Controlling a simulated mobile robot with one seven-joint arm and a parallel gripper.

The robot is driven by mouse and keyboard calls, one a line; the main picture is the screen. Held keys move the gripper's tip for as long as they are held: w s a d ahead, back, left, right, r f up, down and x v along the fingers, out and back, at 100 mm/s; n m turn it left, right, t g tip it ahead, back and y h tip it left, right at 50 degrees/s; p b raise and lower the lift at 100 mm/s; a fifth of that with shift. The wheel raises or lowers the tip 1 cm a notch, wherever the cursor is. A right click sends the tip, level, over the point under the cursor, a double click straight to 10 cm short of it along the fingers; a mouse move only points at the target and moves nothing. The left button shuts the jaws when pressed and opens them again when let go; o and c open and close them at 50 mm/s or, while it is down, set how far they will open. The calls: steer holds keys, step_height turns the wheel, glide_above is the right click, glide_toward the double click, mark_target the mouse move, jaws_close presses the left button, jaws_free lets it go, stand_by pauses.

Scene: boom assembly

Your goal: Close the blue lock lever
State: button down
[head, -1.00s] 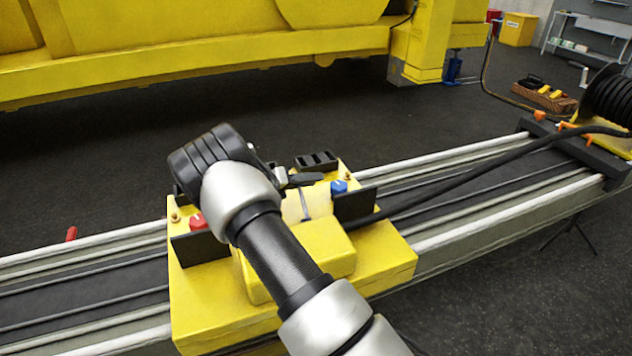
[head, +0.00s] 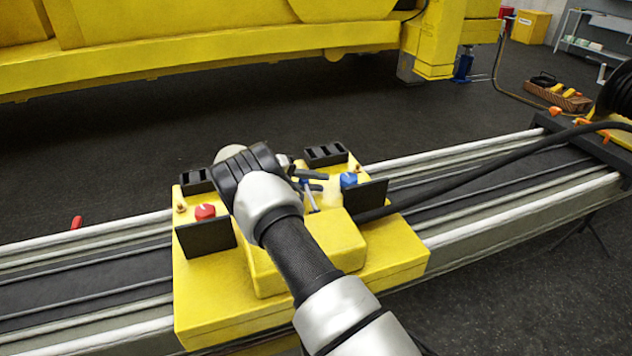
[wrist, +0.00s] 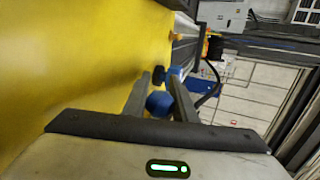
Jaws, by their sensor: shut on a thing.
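The blue lock lever (head: 313,200) shows in the head view as a thin pale shaft with a blue end, rising from the yellow carriage (head: 385,255). My gripper (head: 318,180) reaches over the carriage from the left, its dark fingers on either side of the blue end. In the wrist view the lever's rounded blue end (wrist: 159,103) sits between the fingers of my gripper (wrist: 160,88), which is shut on it. The lever's base is partly hidden, and its exact angle is hard to tell.
A blue knob (head: 348,180) stands just right of the fingers, near a black plate (head: 364,197). A red knob (head: 205,211) stands left of the arm. A thick black cable (head: 455,180) runs right along the rail (head: 535,210).

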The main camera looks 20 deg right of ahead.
stand_by(0.3)
steer(key=c, duration=1.5)
jaws_free()
steer(key=shift+o, duration=0.2)
